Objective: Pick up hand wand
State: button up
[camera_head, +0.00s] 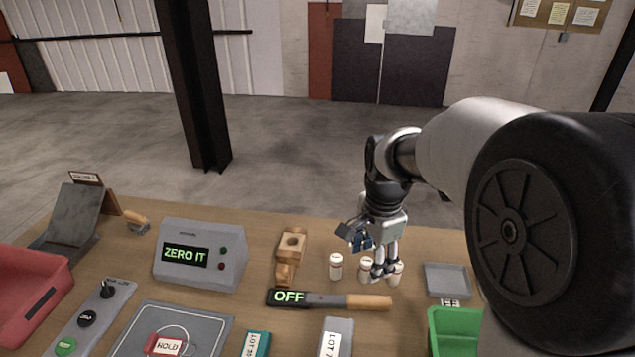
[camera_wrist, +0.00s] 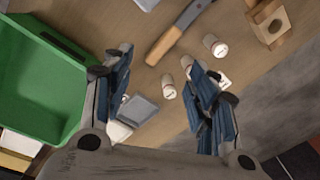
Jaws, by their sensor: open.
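The hand wand (camera_head: 322,300) lies on the wooden table with its dark end, lit "OFF", to the left and its wooden handle to the right. In the wrist view, the wand's wooden handle (camera_wrist: 163,46) shows near the top middle, beyond my fingers. My gripper (camera_head: 383,270) points down, open, just behind the handle end, among small white jars. In the wrist view, my gripper (camera_wrist: 160,62) has its two fingers spread wide with nothing held between them. The gap between fingertips and handle is hard to judge.
White jars (camera_head: 336,266) stand behind the wand, some beside my fingers. A wooden fixture (camera_head: 290,245) is at their left, a grey tray (camera_head: 446,280) at their right. A green bin (camera_head: 434,335) is front right. A grey "ZERO IT" box (camera_head: 200,255) stands left.

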jog(key=w+f+m+g+p, duration=0.1)
jog(key=w+f+m+p, duration=0.2)
jog(key=w+f+m, duration=0.3)
jog(key=b, duration=0.3)
send_over(355, 298)
jog(key=shift+n, duration=0.4)
notch_tip(355, 298, down, 13)
jog(key=shift+d+r, duration=0.1)
jog(key=shift+f+b, duration=1.2)
jog(key=shift+f, duration=1.85)
jog(key=shift+r, duration=0.1)
grip_shut()
